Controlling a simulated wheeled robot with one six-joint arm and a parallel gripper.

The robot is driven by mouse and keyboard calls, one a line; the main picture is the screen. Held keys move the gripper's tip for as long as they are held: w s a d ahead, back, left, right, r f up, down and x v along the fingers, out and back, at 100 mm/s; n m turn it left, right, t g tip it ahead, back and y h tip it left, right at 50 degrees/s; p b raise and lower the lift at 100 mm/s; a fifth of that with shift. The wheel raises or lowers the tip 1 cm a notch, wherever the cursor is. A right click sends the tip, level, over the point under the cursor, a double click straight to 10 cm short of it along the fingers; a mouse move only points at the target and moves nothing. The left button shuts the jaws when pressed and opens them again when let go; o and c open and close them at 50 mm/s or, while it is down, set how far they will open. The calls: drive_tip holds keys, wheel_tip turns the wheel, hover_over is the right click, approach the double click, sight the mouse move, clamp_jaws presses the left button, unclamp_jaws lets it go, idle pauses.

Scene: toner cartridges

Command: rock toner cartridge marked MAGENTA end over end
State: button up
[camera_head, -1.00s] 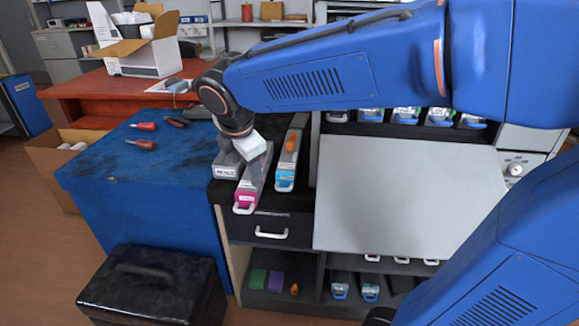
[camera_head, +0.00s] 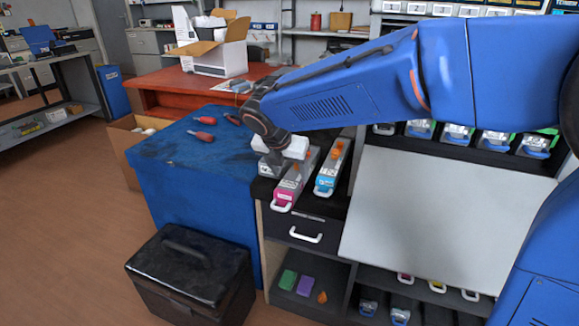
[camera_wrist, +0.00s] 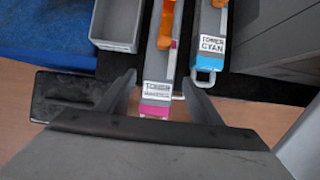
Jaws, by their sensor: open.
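The magenta toner cartridge (camera_head: 289,188) lies on the dark counter top, a long grey body with a pink front end and a pale handle. In the wrist view its label (camera_wrist: 157,93) and pink end show between my two fingers, with an orange part farther back. My gripper (camera_wrist: 160,95) is open, with one finger on each side of the cartridge. I cannot tell whether the fingers touch it. In the head view my gripper (camera_head: 284,158) is over the cartridge and hides part of it.
A cyan toner cartridge (camera_head: 327,179) lies close on the right, also in the wrist view (camera_wrist: 209,50). A grey bin (camera_wrist: 117,28) stands close on the left. A drawer (camera_head: 306,229) is below. A black case (camera_head: 190,270) stands on the floor. A blue bench (camera_head: 190,150) holds screwdrivers.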

sight(292, 178)
drive_tip(key=shift+x, duration=3.25)
drive_tip(key=shift+a, duration=0.1)
drive_tip(key=shift+c, duration=0.4)
clamp_jaws()
drive_tip(key=shift+r, duration=0.15)
drive_tip(key=shift+r, duration=3.45)
wheel_tip(292, 178, up, 10)
